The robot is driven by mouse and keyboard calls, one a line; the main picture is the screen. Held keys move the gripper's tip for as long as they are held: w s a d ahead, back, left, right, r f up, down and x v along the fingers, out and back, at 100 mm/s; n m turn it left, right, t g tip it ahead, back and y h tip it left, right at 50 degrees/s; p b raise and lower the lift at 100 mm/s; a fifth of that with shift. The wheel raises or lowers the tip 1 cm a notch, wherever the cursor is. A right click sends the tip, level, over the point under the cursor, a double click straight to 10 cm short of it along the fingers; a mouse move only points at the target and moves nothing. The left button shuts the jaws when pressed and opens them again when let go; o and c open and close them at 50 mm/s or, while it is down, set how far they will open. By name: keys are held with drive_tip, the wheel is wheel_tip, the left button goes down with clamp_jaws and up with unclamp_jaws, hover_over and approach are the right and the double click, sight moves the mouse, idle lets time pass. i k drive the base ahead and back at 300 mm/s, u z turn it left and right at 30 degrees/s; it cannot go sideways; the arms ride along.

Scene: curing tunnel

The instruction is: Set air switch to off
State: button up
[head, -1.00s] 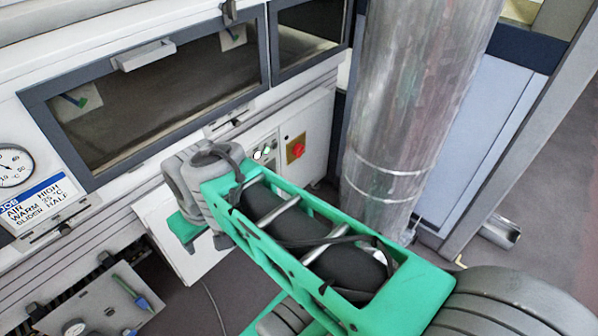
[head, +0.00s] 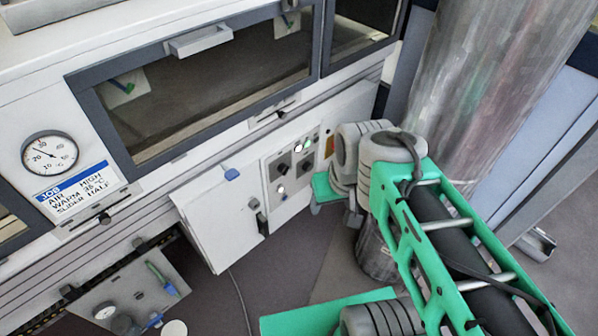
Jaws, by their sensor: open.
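A small grey control panel (head: 293,163) is on the white cabinet front, below the window. It carries dark rotary switches, among them a left switch (head: 283,169) and a right switch (head: 304,166), with several small lit lamps. Labels are too small to read, so I cannot tell which one is the air switch or its setting. My green arm reaches in from the lower right, its grey wrist joints just right of the panel. My gripper's fingertips cannot be made out; they are hidden or out of frame.
A job card (head: 74,192) reads air high, warm 35 °C, slider half, under a round gauge (head: 49,153). A large metal duct (head: 490,90) stands right.

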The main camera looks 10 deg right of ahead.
sight(283, 168)
drive_tip(key=u, duration=2.3)
drive_tip(key=k, duration=0.45)
drive_tip(key=z, duration=0.7)
